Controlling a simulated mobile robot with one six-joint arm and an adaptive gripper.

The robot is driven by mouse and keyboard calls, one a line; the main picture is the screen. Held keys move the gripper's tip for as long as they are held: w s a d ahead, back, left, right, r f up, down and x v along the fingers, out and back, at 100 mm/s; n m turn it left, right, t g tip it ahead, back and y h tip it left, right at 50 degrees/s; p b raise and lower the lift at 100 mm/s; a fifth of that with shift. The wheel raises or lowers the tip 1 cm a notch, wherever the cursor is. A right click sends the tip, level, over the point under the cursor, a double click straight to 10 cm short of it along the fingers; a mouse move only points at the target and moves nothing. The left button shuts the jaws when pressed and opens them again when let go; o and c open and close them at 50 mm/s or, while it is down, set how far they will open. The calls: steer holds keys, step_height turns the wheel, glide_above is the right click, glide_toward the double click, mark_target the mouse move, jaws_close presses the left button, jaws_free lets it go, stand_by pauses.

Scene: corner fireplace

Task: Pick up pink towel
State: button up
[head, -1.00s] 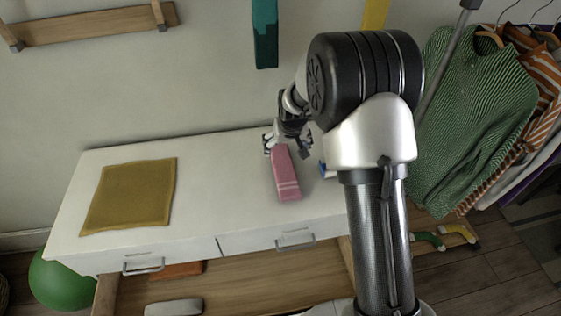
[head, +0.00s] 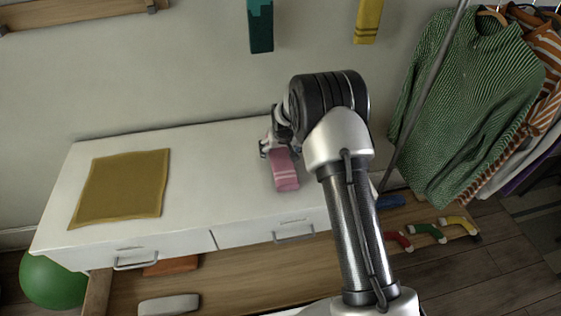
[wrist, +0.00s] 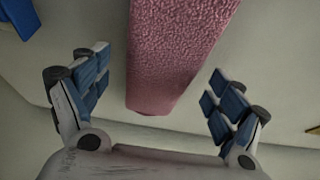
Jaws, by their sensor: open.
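The pink towel (head: 285,172), a folded strip with pale stripes near one end, lies on the white cabinet top (head: 215,165). In the wrist view the pink towel (wrist: 172,55) runs from the top edge down to between the fingers. My gripper (wrist: 160,95) is open, with blue-padded fingers on either side of the towel. Gaps show between both fingers and the towel. In the head view my gripper (head: 268,149) is at the towel's far end, partly hidden by my arm.
A mustard cloth (head: 122,187) lies flat on the left of the cabinet. A blue item (head: 390,201) shows beyond the cabinet's right end. A clothes rack with a green striped sweater (head: 468,110) stands on the right. The cabinet's middle is clear.

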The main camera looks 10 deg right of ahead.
steer(key=shift+x, duration=0.95)
steer(key=shift+c, duration=0.3)
steer(key=shift+r, duration=0.1)
steer(key=c, duration=1.2)
